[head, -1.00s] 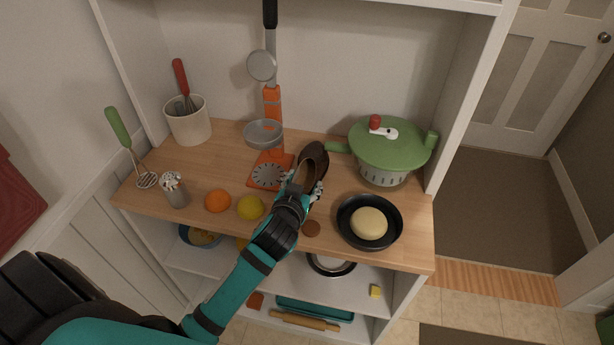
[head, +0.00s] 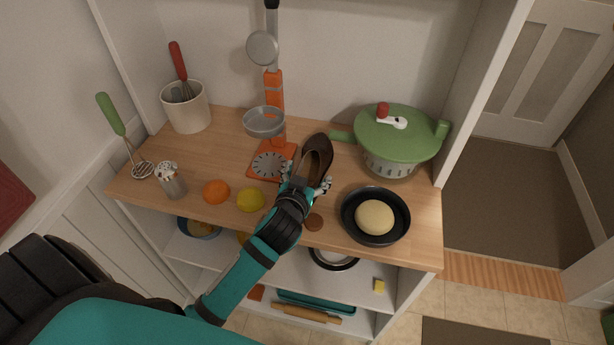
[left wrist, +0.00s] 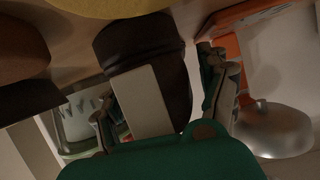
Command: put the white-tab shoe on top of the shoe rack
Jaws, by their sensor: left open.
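A dark brown shoe (head: 318,150) is on the wooden top of a white shelf unit, with its toe pointing toward the back. My left gripper (head: 306,178) is at the near end of the shoe, with its fingers open on either side of it. In the left wrist view the dark shoe (left wrist: 174,72) lies between the spread fingers (left wrist: 160,100), and a pale rectangular tab (left wrist: 142,103) shows on it. I cannot tell whether the fingers touch the shoe. My right gripper is not in view. No separate shoe rack can be made out.
On the wooden top (head: 225,145), an orange kitchen scale (head: 272,160) stands left of the shoe. A green-lidded pot (head: 395,140) and a black pan (head: 376,216) stand to the right. A lemon (head: 251,199) and an orange (head: 216,191) lie left of my gripper.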

